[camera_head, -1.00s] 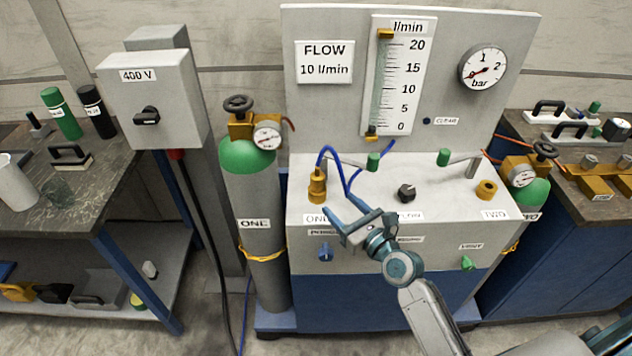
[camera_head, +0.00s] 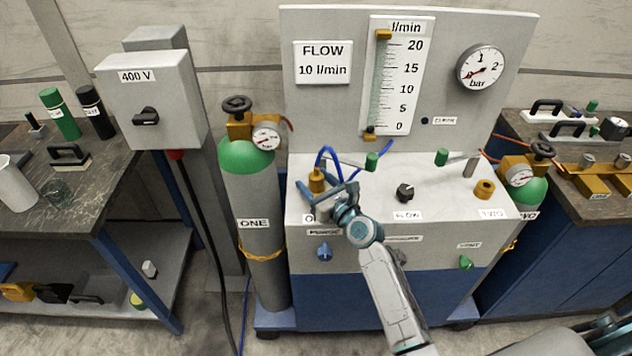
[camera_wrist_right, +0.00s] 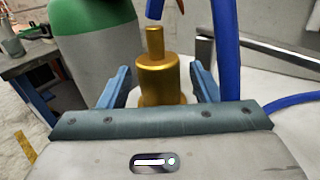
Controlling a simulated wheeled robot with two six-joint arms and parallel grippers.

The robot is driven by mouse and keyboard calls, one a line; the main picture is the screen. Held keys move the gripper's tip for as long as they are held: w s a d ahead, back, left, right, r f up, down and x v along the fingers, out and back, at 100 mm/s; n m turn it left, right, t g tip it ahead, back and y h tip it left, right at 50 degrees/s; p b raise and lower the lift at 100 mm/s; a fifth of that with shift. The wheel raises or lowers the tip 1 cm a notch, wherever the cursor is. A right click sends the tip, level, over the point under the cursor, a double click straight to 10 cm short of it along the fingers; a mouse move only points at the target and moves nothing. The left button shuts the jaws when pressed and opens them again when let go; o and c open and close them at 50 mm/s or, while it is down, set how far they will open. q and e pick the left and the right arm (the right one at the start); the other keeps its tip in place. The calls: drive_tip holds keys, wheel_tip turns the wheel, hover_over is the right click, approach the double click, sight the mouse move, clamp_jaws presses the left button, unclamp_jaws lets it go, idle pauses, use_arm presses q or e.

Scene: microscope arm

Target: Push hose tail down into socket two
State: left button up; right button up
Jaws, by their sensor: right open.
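The brass hose tail (camera_head: 316,181) stands upright at the socket labelled ONE, at the left of the grey console top. A blue hose (camera_head: 325,155) loops beside its top. My right gripper (camera_head: 326,190) is open, with its fingers reaching toward the hose tail from the front. In the right wrist view, the stepped brass hose tail (camera_wrist_right: 158,78) stands between the two spread blue fingers (camera_wrist_right: 160,84), with gaps on both sides. Socket two (camera_head: 484,190), a brass ring with a dark hole, is at the right of the console top above the TWO label. My left gripper is out of view.
A black FLOW knob (camera_head: 405,192) stands between the sockets. Gas cylinder ONE (camera_head: 256,200) stands close on the left; a second cylinder (camera_head: 524,195) is on the right.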

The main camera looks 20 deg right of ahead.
drive_tip(key=shift+s, duration=0.1)
drive_tip(key=shift+c, duration=1.4)
drive_tip(key=c, duration=0.9)
drive_tip(key=shift+o, duration=0.2)
drive_tip(key=shift+r, duration=0.15)
